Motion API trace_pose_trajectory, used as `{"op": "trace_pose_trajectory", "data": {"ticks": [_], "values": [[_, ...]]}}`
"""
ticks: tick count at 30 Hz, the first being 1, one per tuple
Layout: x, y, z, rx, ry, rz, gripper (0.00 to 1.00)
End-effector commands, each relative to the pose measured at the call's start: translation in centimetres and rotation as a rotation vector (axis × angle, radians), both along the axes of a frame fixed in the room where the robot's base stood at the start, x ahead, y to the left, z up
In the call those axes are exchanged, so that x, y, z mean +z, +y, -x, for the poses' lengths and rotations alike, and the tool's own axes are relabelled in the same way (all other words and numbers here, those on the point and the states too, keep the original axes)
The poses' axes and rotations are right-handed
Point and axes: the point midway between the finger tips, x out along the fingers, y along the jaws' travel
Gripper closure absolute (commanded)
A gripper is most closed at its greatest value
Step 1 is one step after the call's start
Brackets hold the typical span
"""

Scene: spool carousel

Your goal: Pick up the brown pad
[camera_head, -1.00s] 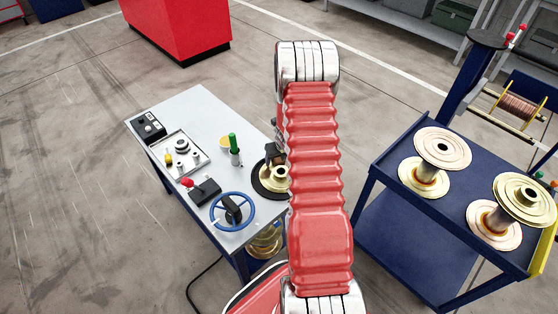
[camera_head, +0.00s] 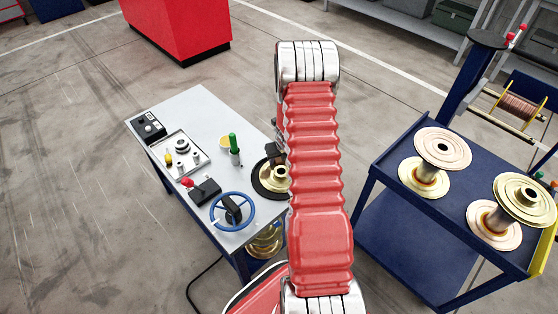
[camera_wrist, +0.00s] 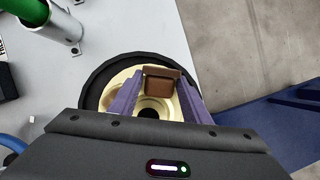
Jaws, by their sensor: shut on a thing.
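The brown pad (camera_wrist: 162,74) shows in the wrist view, a small brown block between the two purple fingers. My gripper (camera_wrist: 161,86) is shut on it. Below the pad is a gold spool part with a dark central hole (camera_wrist: 148,113), on a round black base (camera_wrist: 92,96). In the head view the gold part (camera_head: 280,181) and the black base (camera_head: 262,190) show at the right edge of the grey table, partly behind my red arm. The pad itself is hidden there. I cannot tell whether the pad touches the gold part.
The grey table (camera_head: 190,110) carries a green-handled tool in a metal holder (camera_head: 234,146), a blue handwheel (camera_head: 247,222), a switch box (camera_head: 149,127) and a small fixture plate (camera_head: 172,164). A blue cart (camera_head: 390,160) with gold spools (camera_head: 442,147) stands at the right.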

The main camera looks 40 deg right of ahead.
Motion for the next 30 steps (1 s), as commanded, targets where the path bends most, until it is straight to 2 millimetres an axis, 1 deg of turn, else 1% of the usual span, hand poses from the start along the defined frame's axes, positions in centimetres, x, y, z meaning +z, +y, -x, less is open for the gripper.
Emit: {"op": "trace_pose_trajectory", "data": {"ticks": [1, 2, 11, 16, 23, 30], "values": [[0.0, 0.0, 0.0, 0.0, 0.0, 0.0, 0.8], [0.0, 0.0, 0.0, 0.0, 0.0, 0.0, 0.84], [0.2, 0.0, 0.0, 0.0, -0.001, 0.0, 0.84], [0.8, 0.0, -0.1, 0.002, -0.002, 0.001, 0.84], [2.5, 0.0, -0.1, 0.001, -0.002, 0.001, 0.84], [5.3, 0.0, 0.0, 0.001, -0.001, 0.002, 0.84]]}}
